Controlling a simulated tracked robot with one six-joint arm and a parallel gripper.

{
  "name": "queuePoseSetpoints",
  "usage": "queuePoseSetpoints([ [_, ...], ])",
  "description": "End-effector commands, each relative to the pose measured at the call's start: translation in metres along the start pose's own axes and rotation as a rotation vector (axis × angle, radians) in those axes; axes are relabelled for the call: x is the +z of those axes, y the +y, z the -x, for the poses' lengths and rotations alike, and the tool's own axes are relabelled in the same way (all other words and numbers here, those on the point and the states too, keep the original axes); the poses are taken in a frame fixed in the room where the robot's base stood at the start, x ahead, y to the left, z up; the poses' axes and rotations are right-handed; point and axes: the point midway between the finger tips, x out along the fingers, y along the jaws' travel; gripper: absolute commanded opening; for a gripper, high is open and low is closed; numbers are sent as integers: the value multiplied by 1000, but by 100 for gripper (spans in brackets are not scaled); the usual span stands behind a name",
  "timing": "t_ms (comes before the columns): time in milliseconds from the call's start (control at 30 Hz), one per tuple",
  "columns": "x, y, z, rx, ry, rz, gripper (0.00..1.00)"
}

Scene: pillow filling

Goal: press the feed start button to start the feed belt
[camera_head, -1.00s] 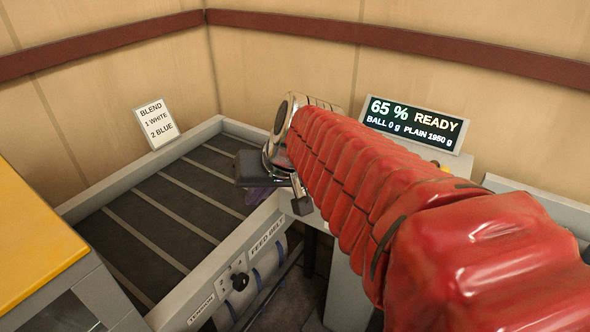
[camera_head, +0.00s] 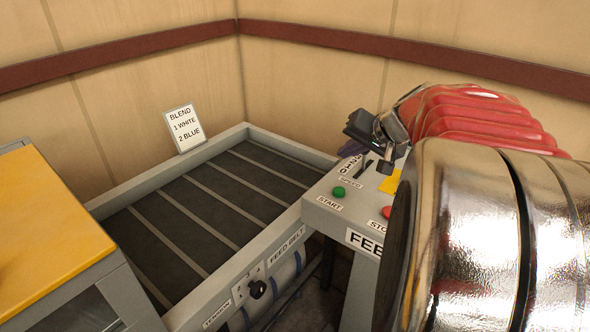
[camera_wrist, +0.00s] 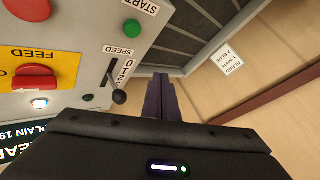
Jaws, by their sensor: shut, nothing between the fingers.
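The green START button (camera_head: 339,191) is on the top of the grey feed panel (camera_head: 330,214), left of the red STOP button (camera_head: 386,212). In the wrist view the green button (camera_wrist: 149,6) is at the top edge, beside its START label. My gripper (camera_head: 350,148) is beyond the button, near the panel's far end, and apart from it. Its purple fingers (camera_wrist: 160,95) are shut and empty. The feed belt (camera_head: 190,215) is a dark slatted belt left of the panel. Whether it moves cannot be told.
A speed lever (camera_wrist: 119,97) stands up from the panel close to my fingers. The BLEND sign (camera_head: 183,128) stands behind the belt. A yellow-topped cabinet (camera_head: 45,230) is at left; walls close the back.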

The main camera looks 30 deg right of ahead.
Motion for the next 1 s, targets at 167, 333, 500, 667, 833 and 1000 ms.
queuePoseSetpoints([
  [167,2,1,-2,0,-1,1,0],
  [333,7,6,-10,-1,-2,-1,0],
  [500,16,15,-21,0,-2,-1,0],
  [667,25,24,-33,0,-2,-1,0],
  [833,34,33,-45,1,-2,-1,0],
  [1000,41,41,-56,0,-2,-1,0],
])
